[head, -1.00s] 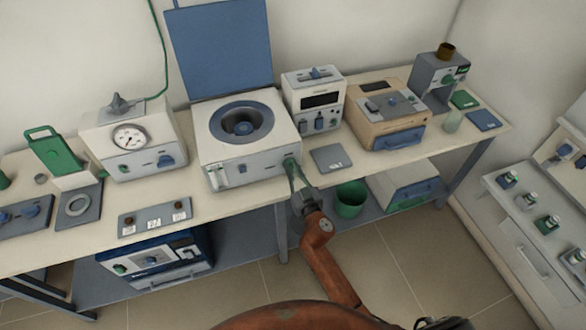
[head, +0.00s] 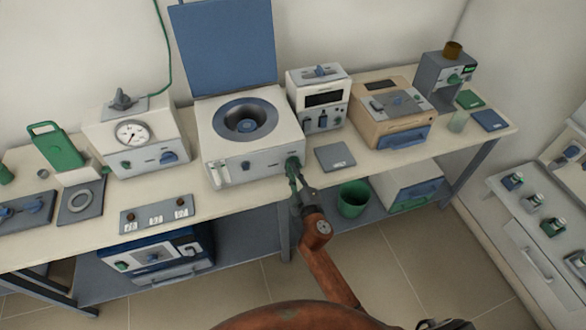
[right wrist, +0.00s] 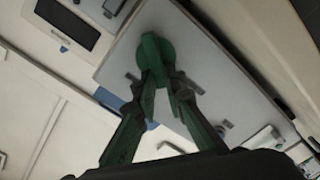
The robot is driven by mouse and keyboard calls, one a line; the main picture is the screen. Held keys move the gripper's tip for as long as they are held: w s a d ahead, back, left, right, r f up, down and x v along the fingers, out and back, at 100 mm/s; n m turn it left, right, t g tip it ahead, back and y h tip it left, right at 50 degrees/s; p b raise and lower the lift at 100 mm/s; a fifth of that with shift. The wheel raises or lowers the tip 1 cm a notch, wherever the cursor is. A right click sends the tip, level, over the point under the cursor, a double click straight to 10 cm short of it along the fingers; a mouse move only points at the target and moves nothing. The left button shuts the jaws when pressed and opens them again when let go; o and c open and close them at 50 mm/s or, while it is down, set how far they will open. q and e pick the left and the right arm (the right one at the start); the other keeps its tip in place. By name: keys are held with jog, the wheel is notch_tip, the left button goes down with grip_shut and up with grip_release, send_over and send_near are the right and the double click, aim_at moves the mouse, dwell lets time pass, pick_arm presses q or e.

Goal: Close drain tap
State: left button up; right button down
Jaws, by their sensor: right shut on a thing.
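The drain tap (head: 292,163) is a small green knob on the front right corner of the white machine (head: 240,168) with a round blue-grey bowl and a raised blue lid. My right gripper (head: 294,176) reaches up to it from below. In the right wrist view the green fingers of my right gripper (right wrist: 160,80) come together on the green tap (right wrist: 153,48), which has a rounded end. The fingers partly cover the tap, so its exact turn is hard to tell. My left gripper is not in view.
A grey plate (head: 335,157) lies on the bench just right of the tap. A green bucket (head: 353,198) stands on the lower shelf, right of my wrist. A white box with a dial gauge (head: 132,132) is to the left. The floor in front is clear.

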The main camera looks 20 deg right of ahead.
jog(key=n, duration=0.2)
jog(key=f+n, duration=0.1)
jog(key=n, duration=0.1)
jog(key=shift+a, duration=0.2)
jog(key=shift+f+n+b, duration=0.2)
jog(key=shift+n+b, duration=0.1)
jog(key=shift+n, duration=1.3)
jog(key=c, duration=2)
grip_release()
jog(key=shift+s, duration=0.1)
jog(key=s, duration=1.2)
jog(key=shift+d, duration=0.2)
